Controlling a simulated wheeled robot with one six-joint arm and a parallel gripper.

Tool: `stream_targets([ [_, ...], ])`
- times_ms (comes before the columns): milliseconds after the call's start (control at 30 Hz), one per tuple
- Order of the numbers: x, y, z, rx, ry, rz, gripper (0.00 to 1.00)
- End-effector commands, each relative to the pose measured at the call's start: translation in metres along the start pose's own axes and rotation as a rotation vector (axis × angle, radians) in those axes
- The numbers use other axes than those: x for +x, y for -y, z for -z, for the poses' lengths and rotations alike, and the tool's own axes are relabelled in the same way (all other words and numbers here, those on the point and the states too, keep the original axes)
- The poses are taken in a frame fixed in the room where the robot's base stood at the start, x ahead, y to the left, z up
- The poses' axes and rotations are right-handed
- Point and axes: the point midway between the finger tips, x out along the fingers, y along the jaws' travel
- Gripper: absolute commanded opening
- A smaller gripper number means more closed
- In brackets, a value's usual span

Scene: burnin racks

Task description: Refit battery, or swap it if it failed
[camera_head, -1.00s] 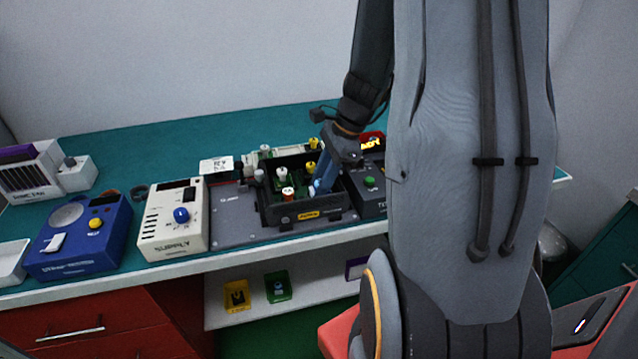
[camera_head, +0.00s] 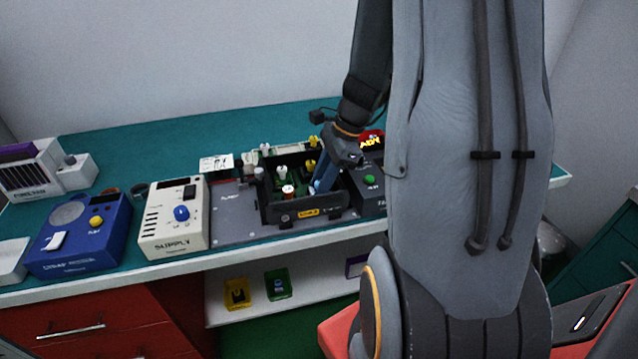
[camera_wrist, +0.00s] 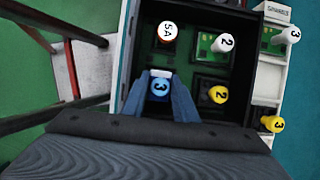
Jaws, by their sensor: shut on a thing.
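An open black box (camera_head: 285,216) stands on a grey mat on the bench. It holds several pieces with round coloured caps. My gripper (camera_head: 318,188) reaches down into its right part. In the wrist view my gripper (camera_wrist: 162,90) has its blue fingers on both sides of a blue-capped piece marked 3 (camera_wrist: 159,87) and is shut on it. The piece is inside the box, and its lower part is hidden. Which piece is the battery cannot be told.
A cream supply unit (camera_head: 173,225) and a blue tester (camera_head: 78,240) stand left of the box. A dark unit with a green button (camera_head: 369,180) stands close on its right. Yellow (camera_head: 237,293) and green (camera_head: 278,285) bins sit on the shelf below. The back of the bench is clear.

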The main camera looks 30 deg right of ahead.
Motion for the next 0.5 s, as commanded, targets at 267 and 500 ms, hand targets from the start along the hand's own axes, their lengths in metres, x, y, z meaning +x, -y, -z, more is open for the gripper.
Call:
stream_targets([
  [267,0.0011,0.0001,0.0005,0.000,-0.001,0.000,0.02],
  [500,0.0016,-0.0003,0.0007,0.000,-0.001,-0.001,0.48],
])
